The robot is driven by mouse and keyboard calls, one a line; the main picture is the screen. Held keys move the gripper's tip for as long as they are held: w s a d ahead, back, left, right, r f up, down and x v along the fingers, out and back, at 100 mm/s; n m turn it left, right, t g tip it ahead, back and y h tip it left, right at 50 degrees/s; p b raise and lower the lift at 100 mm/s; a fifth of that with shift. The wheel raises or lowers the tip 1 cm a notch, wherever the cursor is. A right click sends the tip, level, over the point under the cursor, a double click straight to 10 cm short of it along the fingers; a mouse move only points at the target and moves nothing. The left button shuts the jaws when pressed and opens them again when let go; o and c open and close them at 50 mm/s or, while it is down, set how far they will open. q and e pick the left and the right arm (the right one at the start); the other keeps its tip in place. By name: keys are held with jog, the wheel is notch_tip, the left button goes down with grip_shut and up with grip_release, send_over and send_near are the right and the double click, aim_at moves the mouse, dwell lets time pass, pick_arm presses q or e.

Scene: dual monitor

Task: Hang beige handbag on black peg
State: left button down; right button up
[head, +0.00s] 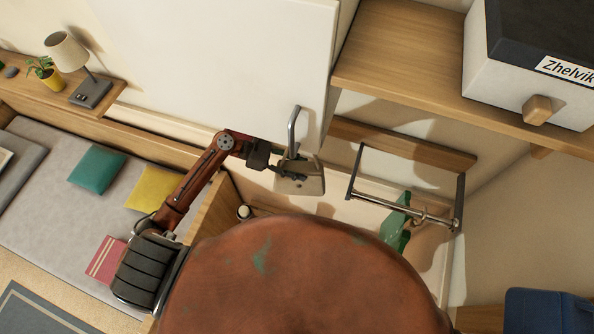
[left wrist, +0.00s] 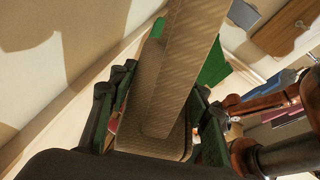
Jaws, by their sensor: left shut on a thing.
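My left gripper (head: 283,168) is shut on the beige handbag (head: 302,184) in the head view, below the lower corner of a white panel. In the left wrist view, the fingers (left wrist: 160,92) stand on both sides of the handbag (left wrist: 160,120), and a broad beige band rises from it past the fingertips. A grey loop stands just above the bag in the head view; I cannot tell whether it belongs to the bag or the panel. I cannot make out a separate black peg. The handbag is apart from the rack at the right. My right gripper is not in view.
A metal rail (head: 388,201) between black brackets hangs at the right, with a green item (head: 393,232) on it. A wooden shelf (head: 410,70) above holds a white box (head: 515,75) with a black lid. The white panel (head: 230,60) is close above my gripper.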

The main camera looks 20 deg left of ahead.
aim_at(301, 161)
pick_arm(q)
jog(key=shift+w+f+b, duration=0.2)
jog(key=shift+w+b, duration=1.15)
jog(key=shift+b, duration=0.55)
jog(key=shift+w, duration=0.2)
jog(key=shift+w+d+f+p, duration=0.1)
jog(key=shift+w+f+p, duration=0.35)
jog(key=shift+p, duration=0.5)
jog(key=shift+f, duration=0.1)
jog(key=c, duration=1)
grip_release()
jog(key=shift+o, duration=0.2)
